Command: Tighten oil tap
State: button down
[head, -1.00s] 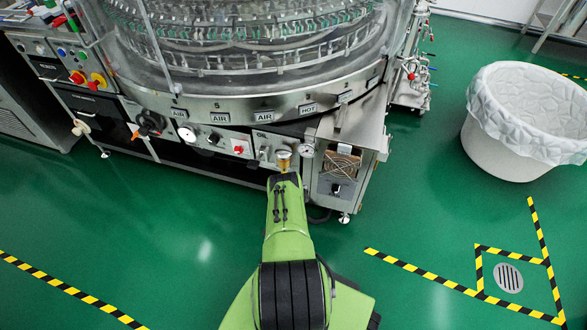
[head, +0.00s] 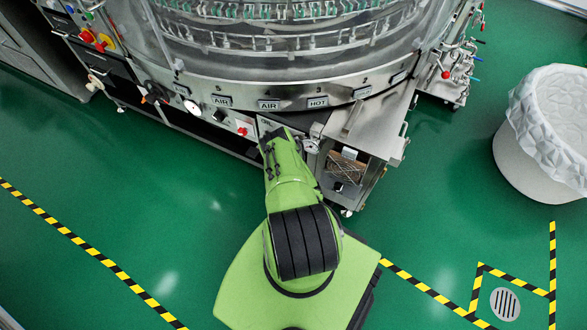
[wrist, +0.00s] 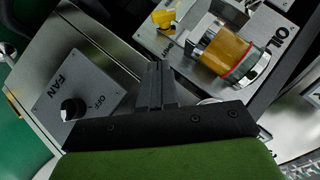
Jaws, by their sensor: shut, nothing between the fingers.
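In the wrist view, the panel marked OIL (wrist: 280,30) carries an amber cylinder (wrist: 226,50) with a red ring and a shiny metal end. Silver fittings and a small yellow part (wrist: 164,18) sit to its left; I cannot tell which piece is the oil tap. My gripper (wrist: 158,70) is shut and empty, with its dark fingers pointing up toward the panel. The fingertips show below and left of the amber cylinder, apparently apart from it. In the head view my arm covers most of the oil panel and the gripper.
A FAN panel with a black knob (wrist: 73,108) lies left of the gripper in the wrist view. A red knob (head: 242,131) and a gauge (head: 311,146) flank my arm on the machine front. A white bin (head: 545,140) stands right; green floor is open.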

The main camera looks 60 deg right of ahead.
jog(key=w+d+f+b, duration=0.4)
jog(key=w+f+b, duration=0.1)
jog(key=w+f, duration=0.1)
jog(key=shift+w+f, duration=0.1)
dwell(0.3)
jog(key=shift+w+a+f, duration=0.1)
jog(key=shift+w+f, duration=0.1)
jog(key=shift+f, duration=0.25)
jog(key=shift+a+f+p, duration=0.15)
jog(key=shift+p, duration=0.45)
jog(key=shift+f+b, duration=0.3)
jog(key=shift+f, duration=0.25)
jog(key=shift+f, duration=0.15)
jog(key=shift+w+f, duration=0.2)
